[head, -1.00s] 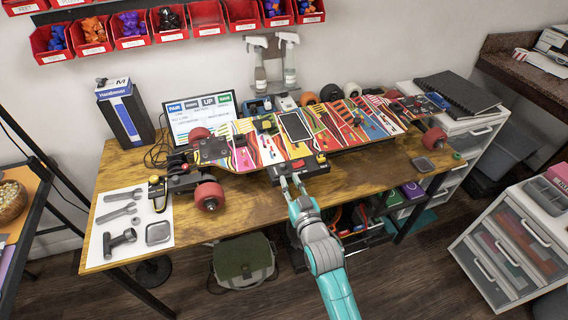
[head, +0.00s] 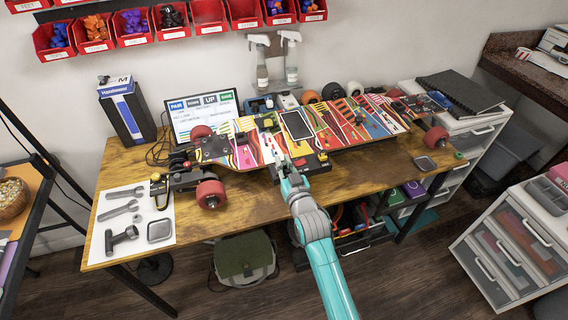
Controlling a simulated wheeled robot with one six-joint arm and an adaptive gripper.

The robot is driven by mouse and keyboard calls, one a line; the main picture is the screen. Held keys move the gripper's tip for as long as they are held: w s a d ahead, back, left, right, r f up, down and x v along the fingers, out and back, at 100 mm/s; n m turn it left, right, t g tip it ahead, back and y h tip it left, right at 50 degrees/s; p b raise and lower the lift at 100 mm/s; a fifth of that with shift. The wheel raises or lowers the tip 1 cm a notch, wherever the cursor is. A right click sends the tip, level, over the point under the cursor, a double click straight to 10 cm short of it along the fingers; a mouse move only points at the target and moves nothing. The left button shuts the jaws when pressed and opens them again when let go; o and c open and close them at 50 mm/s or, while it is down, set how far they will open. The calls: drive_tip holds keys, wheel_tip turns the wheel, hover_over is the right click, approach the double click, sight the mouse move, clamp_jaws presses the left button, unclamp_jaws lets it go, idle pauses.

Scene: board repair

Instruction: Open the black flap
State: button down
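A black rectangular panel with a pale border (head: 297,125), likely the black flap, lies flat on the middle of the colourful skateboard deck (head: 355,122). It looks closed. My gripper (head: 283,163) reaches over the deck's front edge, below and slightly left of the panel, and appears apart from it. Its fingers are small and blend into the pattern, so I cannot tell whether they are open or shut. A dark box with red and yellow marks (head: 312,165) sits under the deck's front edge, partly hidden behind my gripper.
The board rests on a wooden table (head: 240,225), with red wheels (head: 211,194) at its left. A white sheet (head: 103,243) with wrenches and a hammer lies at the front left. A screen (head: 203,117) and spray bottles (head: 291,65) stand behind the board.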

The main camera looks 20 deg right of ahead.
sight(275, 169)
idle(0.4)
drive_tip(key=n, duration=0.2)
drive_tip(key=a+r+n, duration=0.1)
drive_tip(key=n, duration=0.1)
drive_tip(key=shift+r+n, duration=0.1)
drive_tip(key=shift+n, duration=0.3)
drive_tip(key=n, duration=0.1)
drive_tip(key=a+n, duration=0.1)
drive_tip(key=n, duration=0.3)
drive_tip(key=shift+a+r, duration=0.3)
drive_tip(key=shift+a, duration=0.1)
drive_tip(key=shift+a+f+n, duration=0.15)
drive_tip(key=shift+a+n, duration=0.3)
drive_tip(key=shift+n, duration=1.2)
drive_tip(key=shift+a+f+n, duration=0.1)
drive_tip(key=shift+a+n, duration=0.4)
drive_tip(key=shift+n, duration=1.1)
drive_tip(key=shift+a+f+n, duration=0.15)
drive_tip(key=shift+a+n, duration=0.3)
drive_tip(key=shift+n, duration=1.2)
drive_tip(key=c, duration=1.4)
unclamp_jaws()
drive_tip(key=shift+c, duration=0.2)
